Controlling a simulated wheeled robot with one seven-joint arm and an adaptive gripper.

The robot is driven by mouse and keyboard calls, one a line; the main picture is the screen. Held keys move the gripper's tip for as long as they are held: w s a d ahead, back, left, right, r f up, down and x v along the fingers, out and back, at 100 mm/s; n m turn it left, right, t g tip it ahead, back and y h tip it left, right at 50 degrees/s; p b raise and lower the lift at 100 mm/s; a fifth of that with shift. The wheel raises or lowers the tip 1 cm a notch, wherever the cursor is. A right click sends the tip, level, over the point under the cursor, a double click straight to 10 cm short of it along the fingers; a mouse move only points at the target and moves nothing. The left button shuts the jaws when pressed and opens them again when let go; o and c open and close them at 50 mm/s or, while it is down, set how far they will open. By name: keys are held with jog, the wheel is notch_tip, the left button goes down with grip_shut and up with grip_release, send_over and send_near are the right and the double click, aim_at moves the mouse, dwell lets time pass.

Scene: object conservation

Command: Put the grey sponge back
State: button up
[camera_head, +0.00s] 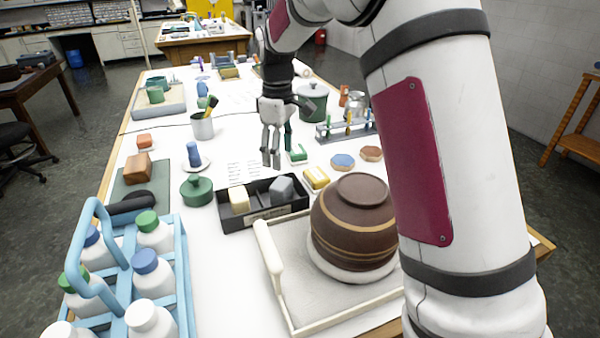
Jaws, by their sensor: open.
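The grey sponge (282,189) appears as a grey block in the right part of a black tray (249,220). It looks slightly tilted, and its lower part is hidden by the tray's front wall. A cream block (239,200) sits in the left part of the same tray. My gripper (271,160) is open and empty, pointing down. In the picture it is just above and behind the tray, apart from the grey sponge; its exact height over the table is hard to tell.
A brown pot (354,225) stands in a white-rimmed tray (292,302) at front right. A blue bottle carrier (180,265) is at front left. A green lidded pot (197,191) is left of the black tray; a yellow block (316,178) is right. My arm blocks the right side.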

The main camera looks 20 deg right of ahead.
jog(key=s+r+m+t, duration=0.2)
jog(key=s+r+m, duration=0.2)
jog(key=s+r, duration=0.95)
jog(key=s+f+m+t, duration=0.1)
jog(key=s+m, duration=0.1)
jog(key=s, duration=0.8)
jog(key=s+f+m+t, duration=0.2)
jog(key=s, duration=0.8)
jog(key=shift+f+m, duration=0.3)
jog(key=shift+m, duration=0.1)
jog(key=shift+d, duration=0.1)
